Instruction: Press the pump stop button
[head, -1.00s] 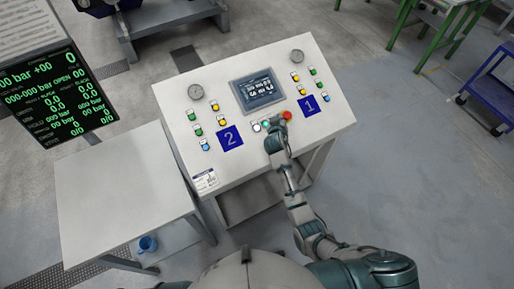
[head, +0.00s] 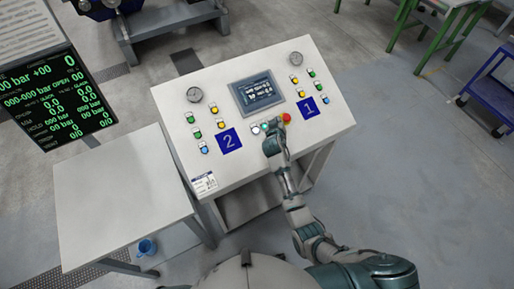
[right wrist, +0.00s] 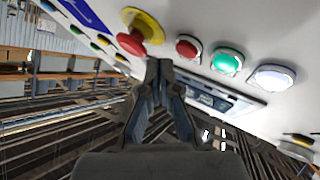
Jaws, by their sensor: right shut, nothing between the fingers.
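The white sloped control panel (head: 228,172) stands ahead in the head view. Its lower edge has a row with a white button (head: 256,129), a green button (head: 265,127) and a red mushroom knob on a yellow collar (head: 286,119). In the right wrist view a small red button (right wrist: 187,47) sits between the red mushroom knob (right wrist: 132,40) and the green button (right wrist: 227,62). My right gripper (right wrist: 158,66) is shut and empty, its tips near the small red button and the mushroom knob. I cannot tell whether they touch. My left gripper is out of view.
A blue cart (head: 492,98) stands far right. Floor on the right is clear.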

